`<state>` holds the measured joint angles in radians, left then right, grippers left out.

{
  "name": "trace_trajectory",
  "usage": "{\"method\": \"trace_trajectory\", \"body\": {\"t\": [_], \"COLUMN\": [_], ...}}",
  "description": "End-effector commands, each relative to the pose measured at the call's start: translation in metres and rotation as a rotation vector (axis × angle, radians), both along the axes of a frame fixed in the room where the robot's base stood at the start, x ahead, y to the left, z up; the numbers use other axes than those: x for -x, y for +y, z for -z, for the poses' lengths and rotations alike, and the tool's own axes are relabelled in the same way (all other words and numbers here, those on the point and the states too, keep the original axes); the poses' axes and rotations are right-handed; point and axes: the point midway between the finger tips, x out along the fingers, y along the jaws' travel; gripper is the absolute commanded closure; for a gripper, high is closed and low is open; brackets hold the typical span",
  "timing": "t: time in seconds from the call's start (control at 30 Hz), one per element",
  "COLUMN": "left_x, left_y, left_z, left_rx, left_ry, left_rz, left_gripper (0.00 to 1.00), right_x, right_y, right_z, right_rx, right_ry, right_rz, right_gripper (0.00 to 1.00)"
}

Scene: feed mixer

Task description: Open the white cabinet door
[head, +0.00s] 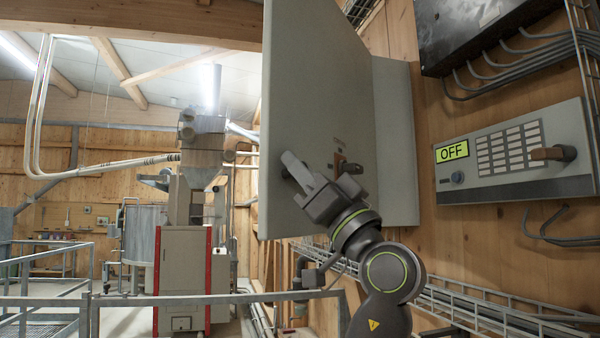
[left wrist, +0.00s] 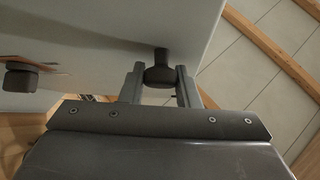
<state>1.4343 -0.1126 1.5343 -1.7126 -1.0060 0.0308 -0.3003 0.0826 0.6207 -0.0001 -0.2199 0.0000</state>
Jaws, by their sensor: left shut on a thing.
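The white cabinet door (head: 315,75) is a large pale grey-white panel in the middle of the head view, in front of the cabinet body (head: 398,140) on the wooden wall. It seems to stand out at an angle from the cabinet, but how far I cannot tell. My left gripper (head: 294,172) is at the lower part of the door, shut on a dark knob (left wrist: 159,70), which shows between its two fingers in the left wrist view. The door's pale face (left wrist: 95,40) fills that view's upper left. My right gripper is not in view.
A control box (head: 515,155) with a green OFF display is on the wall at right, below a dark box (head: 480,30) with cables. A wire cable tray (head: 470,305) runs below. Grey railings (head: 200,300) stand at lower left, before a white and red machine (head: 183,270).

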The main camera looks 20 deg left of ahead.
Motion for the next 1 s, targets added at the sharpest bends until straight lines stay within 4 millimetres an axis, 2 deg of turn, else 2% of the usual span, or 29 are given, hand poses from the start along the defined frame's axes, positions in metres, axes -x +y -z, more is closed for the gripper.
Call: {"method": "trace_trajectory", "body": {"t": [0.03,0.17,0.2,0.57,0.77,1.0], "left_x": [0.000,0.000,0.000,0.002,0.011,0.028], "left_y": [-0.001,-0.001,0.000,-0.005,-0.030,-0.071], "left_z": [-0.002,-0.002,-0.002,0.006,0.035,0.078], "left_rx": [-0.006,-0.004,-0.003,-0.001,-0.001,-0.001], "left_ry": [-0.003,-0.003,-0.002,-0.001,0.001,0.001], "left_rz": [0.003,0.003,0.002,0.002,0.007,0.007], "left_gripper": [0.68,0.51,0.50,0.50,0.50,0.50], "right_x": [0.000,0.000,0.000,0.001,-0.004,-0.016], "right_y": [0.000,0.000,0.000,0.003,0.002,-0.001], "right_z": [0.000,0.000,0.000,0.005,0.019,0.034], "right_rx": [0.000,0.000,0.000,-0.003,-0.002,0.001], "right_ry": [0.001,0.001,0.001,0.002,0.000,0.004], "right_rz": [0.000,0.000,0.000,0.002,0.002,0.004], "right_gripper": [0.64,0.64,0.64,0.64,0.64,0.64]}}
